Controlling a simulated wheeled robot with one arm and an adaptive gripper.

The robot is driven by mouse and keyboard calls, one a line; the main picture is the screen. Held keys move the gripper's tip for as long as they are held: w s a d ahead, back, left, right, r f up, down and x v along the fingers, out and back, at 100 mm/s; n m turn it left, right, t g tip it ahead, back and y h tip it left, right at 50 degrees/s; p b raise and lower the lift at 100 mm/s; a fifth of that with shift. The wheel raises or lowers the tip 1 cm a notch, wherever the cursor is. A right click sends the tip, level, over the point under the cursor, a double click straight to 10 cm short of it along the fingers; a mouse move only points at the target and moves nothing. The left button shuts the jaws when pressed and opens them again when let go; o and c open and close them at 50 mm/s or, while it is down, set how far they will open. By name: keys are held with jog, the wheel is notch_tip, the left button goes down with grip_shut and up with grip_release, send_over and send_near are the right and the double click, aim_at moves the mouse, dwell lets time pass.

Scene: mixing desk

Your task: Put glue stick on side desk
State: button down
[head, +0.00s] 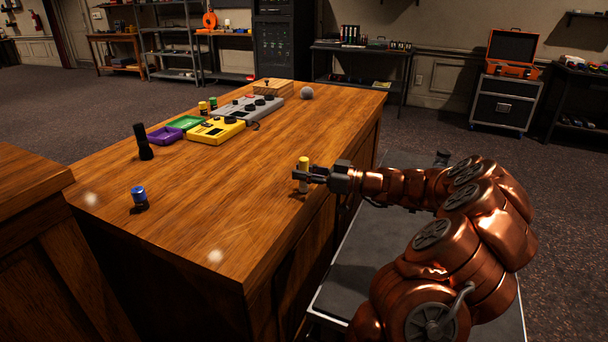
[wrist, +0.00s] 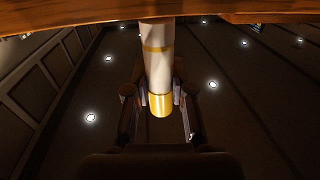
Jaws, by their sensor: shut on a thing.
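The glue stick (head: 303,163) has a yellow end and a white body. It stands upright in my gripper (head: 300,176), at the right edge of the wooden desk (head: 215,205) in the head view. In the wrist view the glue stick (wrist: 158,60) shows a white body with a yellow band and a yellow end, between the fingers of my gripper (wrist: 160,105). My gripper is shut on it. Whether its base touches the desk top, I cannot tell. A second wooden desk (head: 28,185) stands at the left, partly out of view.
A blue-topped cylinder (head: 139,195) and a black upright object (head: 143,142) stand on the desk. Purple (head: 165,136) and green (head: 187,123) trays, a yellow device (head: 216,130), a grey device (head: 249,107) and a grey ball (head: 306,92) are farther back. The desk's near part is mostly clear.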

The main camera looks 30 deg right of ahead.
jog(key=shift+f+b, duration=0.3)
jog(key=shift+b, duration=0.25)
jog(key=c, duration=1)
grip_release()
jog(key=p, duration=0.3)
jog(key=shift+r, duration=0.35)
